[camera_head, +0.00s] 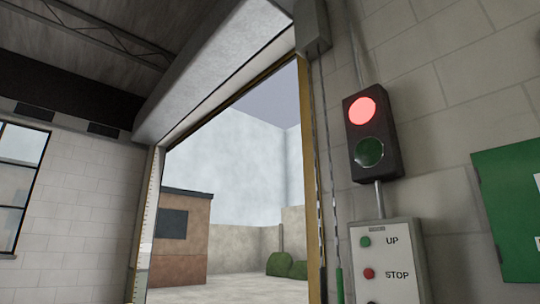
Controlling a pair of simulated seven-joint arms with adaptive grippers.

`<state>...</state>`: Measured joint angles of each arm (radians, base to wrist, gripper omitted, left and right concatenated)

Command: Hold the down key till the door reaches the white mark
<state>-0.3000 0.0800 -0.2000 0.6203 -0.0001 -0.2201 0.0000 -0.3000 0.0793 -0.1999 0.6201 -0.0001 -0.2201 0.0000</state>
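A grey key panel (399,235) is on the block wall at the lower right. It has a green UP key (365,241) and a red STOP key (369,273). The panel runs off the bottom edge; only a sliver of something below STOP shows there, and no DOWN label is readable. The doorway is open, and no door curtain is visible below the long grey housing (215,70) across its top. Neither gripper is in view.
A signal box (374,135) above the panel has its red lamp (362,110) lit and its green lamp (369,152) dark. A green board (510,205) hangs at the right edge. Through the doorway are a brown hut (182,238), bushes and open ground.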

